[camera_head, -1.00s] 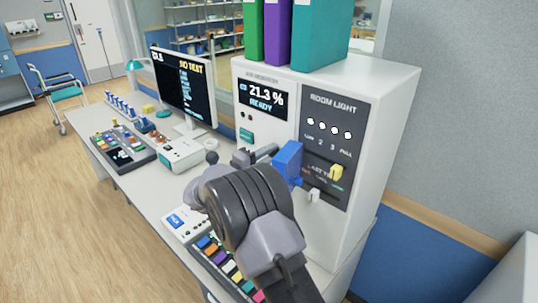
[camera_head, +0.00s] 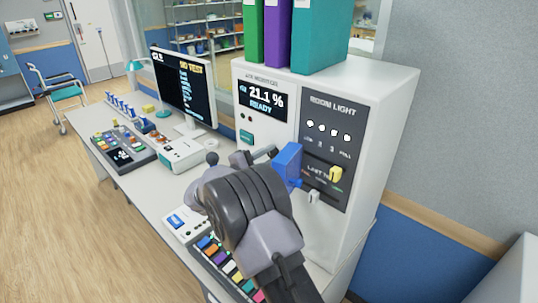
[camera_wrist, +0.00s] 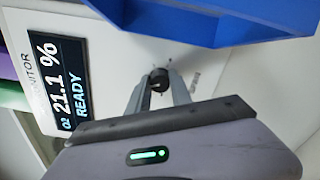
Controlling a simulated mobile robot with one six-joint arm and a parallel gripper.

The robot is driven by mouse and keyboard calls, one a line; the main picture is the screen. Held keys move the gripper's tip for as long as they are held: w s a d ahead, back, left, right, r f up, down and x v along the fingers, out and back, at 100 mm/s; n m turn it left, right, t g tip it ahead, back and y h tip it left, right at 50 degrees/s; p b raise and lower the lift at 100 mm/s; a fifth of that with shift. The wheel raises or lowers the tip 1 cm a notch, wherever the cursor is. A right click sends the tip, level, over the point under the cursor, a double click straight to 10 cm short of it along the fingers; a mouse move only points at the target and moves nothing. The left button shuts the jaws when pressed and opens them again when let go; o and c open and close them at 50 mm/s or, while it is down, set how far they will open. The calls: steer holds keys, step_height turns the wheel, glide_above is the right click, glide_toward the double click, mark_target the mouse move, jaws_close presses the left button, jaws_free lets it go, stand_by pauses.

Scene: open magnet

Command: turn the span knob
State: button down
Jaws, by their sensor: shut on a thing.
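The span knob (camera_wrist: 158,78) is a small dark round knob on the white front of the O2 monitor (camera_wrist: 112,50). In the wrist view my gripper (camera_wrist: 159,88) has its two grey fingers closed on either side of it. The monitor's display (camera_head: 264,100) reads 21.1 % and READY. In the head view my gripper (camera_head: 262,156) is at the monitor's lower front, and my wrist hides the knob there.
A blue block-like part (camera_head: 287,164) stands out close beside my gripper. The room light panel (camera_head: 330,140) with a yellow switch (camera_head: 336,173) is on the right. Binders (camera_head: 320,35) stand on top. The monitor screen (camera_head: 184,88) and consoles fill the desk to the left.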

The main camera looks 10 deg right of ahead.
steer(key=shift+n, duration=0.6)
steer(key=c, duration=1.1)
jaws_free()
steer(key=shift+c, duration=0.2)
steer(key=p+v, duration=0.2)
steer(key=v, duration=1.5)
steer(key=shift+s+a, duration=0.15)
